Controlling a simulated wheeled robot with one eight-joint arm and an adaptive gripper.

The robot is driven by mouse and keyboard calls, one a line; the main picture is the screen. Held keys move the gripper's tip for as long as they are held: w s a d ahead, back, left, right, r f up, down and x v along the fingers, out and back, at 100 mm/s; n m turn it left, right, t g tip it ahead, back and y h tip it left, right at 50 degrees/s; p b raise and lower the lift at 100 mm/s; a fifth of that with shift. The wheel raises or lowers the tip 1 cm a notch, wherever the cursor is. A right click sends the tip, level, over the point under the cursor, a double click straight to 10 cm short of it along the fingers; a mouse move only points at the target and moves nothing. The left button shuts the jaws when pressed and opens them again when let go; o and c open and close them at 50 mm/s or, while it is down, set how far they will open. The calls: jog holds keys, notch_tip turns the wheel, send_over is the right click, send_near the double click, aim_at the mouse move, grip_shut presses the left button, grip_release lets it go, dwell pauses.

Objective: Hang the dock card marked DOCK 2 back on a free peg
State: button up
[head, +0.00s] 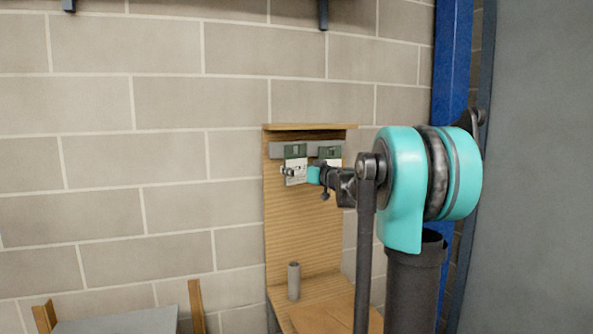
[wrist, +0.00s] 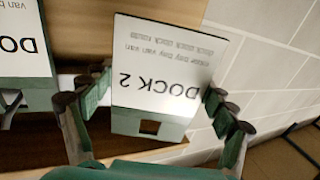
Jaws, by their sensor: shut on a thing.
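The DOCK 2 card (wrist: 165,72) is white with a green end that has a slot, and it shows upside down in the wrist view. My gripper (wrist: 153,102) is shut on it, with one finger at each side edge. In the head view the card (head: 296,169) is at the left of the wooden board's grey rail (head: 277,150), and my gripper (head: 303,174) partly covers it. Whether a peg passes through its slot cannot be told. A second green and white card (head: 330,154) is on the rail to its right; it also shows in the wrist view (wrist: 22,45).
The wooden board (head: 300,225) stands against a block wall (head: 150,180). A grey cylinder (head: 294,281) stands on its lower ledge. A blue post (head: 449,60) and a grey panel (head: 540,170) are at the right. The wall left of the board is clear.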

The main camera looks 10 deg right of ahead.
jog(key=shift+w, duration=0.25)
jog(key=shift+w+a, duration=0.1)
jog(key=shift+w, duration=0.25)
jog(key=shift+w+a+f, duration=0.1)
jog(key=shift+w+a, duration=0.05)
jog(key=shift+w, duration=0.45)
jog(key=shift+w+a, duration=0.1)
jog(key=shift+w, duration=0.45)
jog(key=shift+w+f, duration=0.2)
jog(key=shift+w, duration=0.25)
dwell(1.0)
jog(key=shift+a+f, duration=0.1)
jog(key=shift+f, duration=0.4)
dwell(0.9)
jog(key=o, duration=1)
jog(key=shift+w, duration=0.1)
jog(key=shift+v, duration=3.5)
